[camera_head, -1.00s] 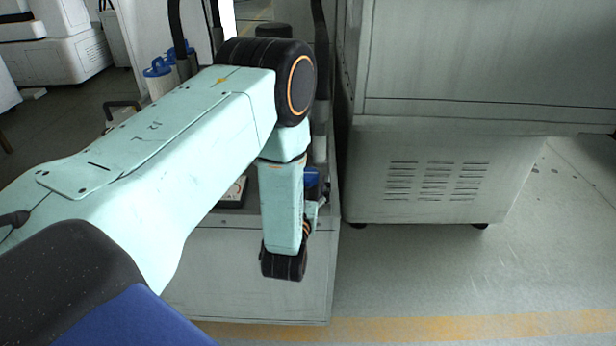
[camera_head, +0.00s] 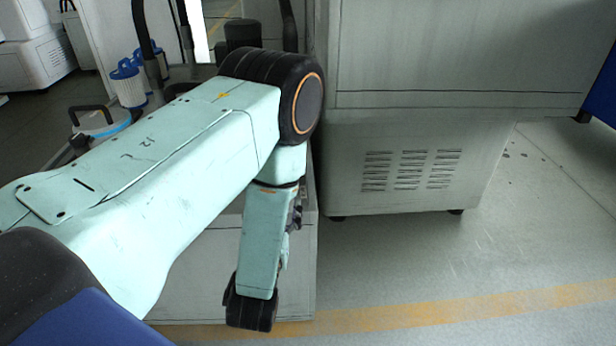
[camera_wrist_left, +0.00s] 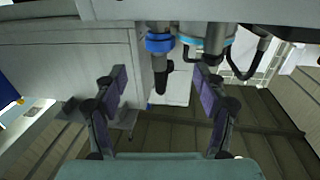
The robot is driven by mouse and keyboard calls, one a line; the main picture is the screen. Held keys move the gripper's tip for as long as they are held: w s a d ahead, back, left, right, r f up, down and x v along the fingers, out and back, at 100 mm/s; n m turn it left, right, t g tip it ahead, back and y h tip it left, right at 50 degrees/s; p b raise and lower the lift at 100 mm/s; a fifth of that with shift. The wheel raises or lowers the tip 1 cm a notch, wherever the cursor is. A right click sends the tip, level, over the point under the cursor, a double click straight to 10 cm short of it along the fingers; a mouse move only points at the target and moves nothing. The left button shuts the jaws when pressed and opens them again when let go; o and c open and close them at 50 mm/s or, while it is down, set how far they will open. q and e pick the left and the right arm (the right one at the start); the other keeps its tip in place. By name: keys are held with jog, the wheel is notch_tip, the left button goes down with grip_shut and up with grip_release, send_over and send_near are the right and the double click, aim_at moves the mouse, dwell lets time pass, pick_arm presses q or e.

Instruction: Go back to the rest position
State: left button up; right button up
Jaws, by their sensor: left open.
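My left gripper (camera_wrist_left: 160,85) shows in the left wrist view with its two purple-padded fingers spread wide apart. It is open, and nothing is held between the pads. A dark hose end with a blue collar (camera_wrist_left: 159,44) shows in the gap, beyond the fingers. In the head view my left arm reaches in from the left and bends down at the elbow, in front of a grey cabinet (camera_head: 270,300). The fingers are mostly hidden there behind the forearm. My right gripper is not in view.
A large grey machine (camera_head: 410,170) with vent slots stands to the right of the arm. Blue-and-white filter cartridges (camera_head: 128,85) and a round lidded vessel (camera_head: 100,120) are at the left back. Open floor (camera_head: 480,260) with a yellow line lies at the right front.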

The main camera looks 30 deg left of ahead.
pick_arm(q)
jog(key=s+d+f+m+g+h, duration=0.1)
jog(key=s+d+f+g+h, duration=0.1)
jog(key=s+f+g, duration=0.4)
jog(key=s+d+f+m+g+h, duration=0.1)
jog(key=s+d+f+g+h, duration=0.15)
jog(key=s+f, duration=0.45)
jog(key=s+d+m+g+h+p, duration=0.2)
jog(key=s+g, duration=0.6)
jog(key=s, duration=0.7)
jog(key=shift+s+d+f+h+p, duration=0.35)
jog(key=shift+d+f+p, duration=0.1)
jog(key=shift+d+p, duration=0.45)
